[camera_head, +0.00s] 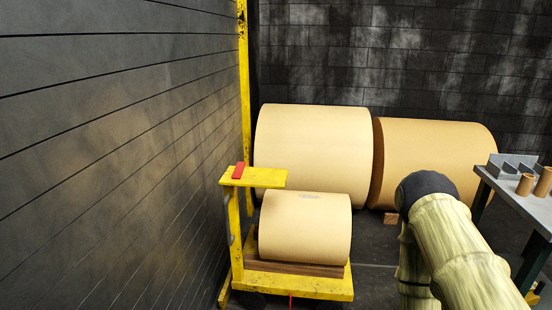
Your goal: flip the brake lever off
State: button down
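A yellow cart (300,282) stands beside the left wall with a small tan roll (304,226) on its low deck. A yellow top plate (262,178) sits on its upright. A thin red part (290,301) also shows under the front of the deck, cut off by the picture's bottom edge. I cannot tell which red part is the brake lever. My arm shows at the lower right, apart from the cart; my gripper is not in view.
Two large tan rolls (313,148) (428,150) lie behind the cart. A yellow post (244,70) rises at the wall corner. A grey table (522,198) at the right carries several brown tubes (526,184) and a grey bracketed tray (513,166). Some dark floor (377,246) shows right of the cart.

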aim_at(240, 167)
jog(key=i, duration=0.9)
jog(key=u, duration=0.5)
